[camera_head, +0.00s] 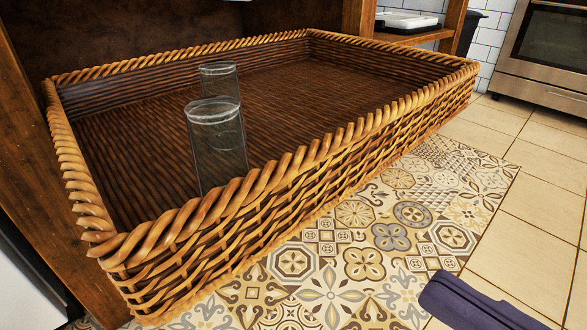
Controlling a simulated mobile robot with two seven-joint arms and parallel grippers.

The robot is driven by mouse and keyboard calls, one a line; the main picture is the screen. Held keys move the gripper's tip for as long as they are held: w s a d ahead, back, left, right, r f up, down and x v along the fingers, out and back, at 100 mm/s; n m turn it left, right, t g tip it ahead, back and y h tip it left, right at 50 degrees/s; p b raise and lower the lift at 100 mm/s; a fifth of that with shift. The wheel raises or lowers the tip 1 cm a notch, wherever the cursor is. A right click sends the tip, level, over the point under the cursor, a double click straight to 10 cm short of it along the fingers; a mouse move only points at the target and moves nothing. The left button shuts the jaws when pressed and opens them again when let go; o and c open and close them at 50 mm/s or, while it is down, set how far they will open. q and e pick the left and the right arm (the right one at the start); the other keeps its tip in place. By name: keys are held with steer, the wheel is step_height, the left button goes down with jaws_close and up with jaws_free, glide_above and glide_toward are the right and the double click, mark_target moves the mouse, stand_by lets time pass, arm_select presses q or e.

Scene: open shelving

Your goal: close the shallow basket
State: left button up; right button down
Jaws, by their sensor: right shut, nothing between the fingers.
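The shallow basket (290,190) is a wide woven wicker tray that fills the middle of the head view. It juts out from the dark wooden shelving over the tiled floor. Two clear glasses stand upright inside it: a nearer one (220,150) and one just behind it (218,77). My left gripper is not in view.
Wooden shelf panels stand at the left (25,130) and behind the basket. An oven (545,50) stands at the far upper right. A shelf with a light-coloured item (405,20) is at the top. Patterned and plain floor tiles (540,190) lie clear to the right.

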mark_target(282, 178)
steer(key=x, duration=1.3)
steer(key=shift+w+r, duration=0.2)
steer(key=shift+w, duration=0.05)
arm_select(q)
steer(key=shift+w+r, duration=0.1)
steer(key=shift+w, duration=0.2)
arm_select(e)
steer(key=shift+w+a, duration=0.1)
